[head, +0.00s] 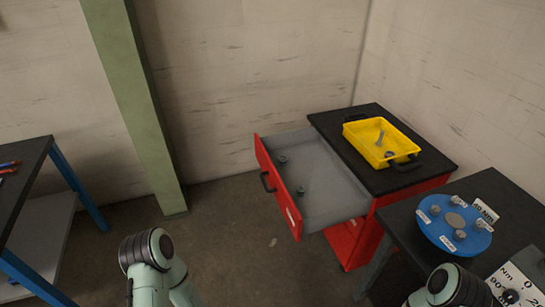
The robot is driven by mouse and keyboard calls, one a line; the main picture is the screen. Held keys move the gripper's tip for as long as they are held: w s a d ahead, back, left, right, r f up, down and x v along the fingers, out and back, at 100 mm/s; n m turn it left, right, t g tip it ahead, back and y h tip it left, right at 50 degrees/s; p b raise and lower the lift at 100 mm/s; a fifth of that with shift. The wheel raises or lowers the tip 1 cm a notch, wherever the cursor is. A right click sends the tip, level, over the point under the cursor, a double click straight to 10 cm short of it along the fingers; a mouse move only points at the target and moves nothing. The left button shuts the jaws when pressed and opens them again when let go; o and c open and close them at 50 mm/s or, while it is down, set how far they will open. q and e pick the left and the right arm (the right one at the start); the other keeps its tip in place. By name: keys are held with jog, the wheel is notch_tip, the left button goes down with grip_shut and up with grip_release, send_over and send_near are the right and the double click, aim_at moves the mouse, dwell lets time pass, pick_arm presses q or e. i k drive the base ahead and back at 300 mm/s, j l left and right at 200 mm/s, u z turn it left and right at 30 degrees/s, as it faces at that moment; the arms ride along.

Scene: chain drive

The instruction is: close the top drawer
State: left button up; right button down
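The top drawer (278,187) of a red cabinet (345,243) is pulled far out toward the left. Parts of my two arms show at the bottom edge, left and right of the middle, apart from the drawer. Neither gripper is in view.
A yellow tray (365,146) with metal parts stands on the black cabinet top (340,130). A dark table (500,195) with a blue disc (436,222) stands at front right. A blue-legged bench (75,185) is at left. The floor (235,235) before the drawer is clear.

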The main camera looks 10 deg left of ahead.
aim_at(333, 195)
jog(key=i+j, duration=0.2)
jog(key=i+j+z, duration=0.15)
jog(key=j, duration=0.25)
jog(key=i+j, duration=0.25)
jog(key=i+j+z, duration=0.1)
jog(key=j, duration=0.3)
jog(key=i+j+z, duration=0.1)
jog(key=i+j, duration=0.35)
jog(key=j, duration=0.25)
jog(key=z, duration=0.05)
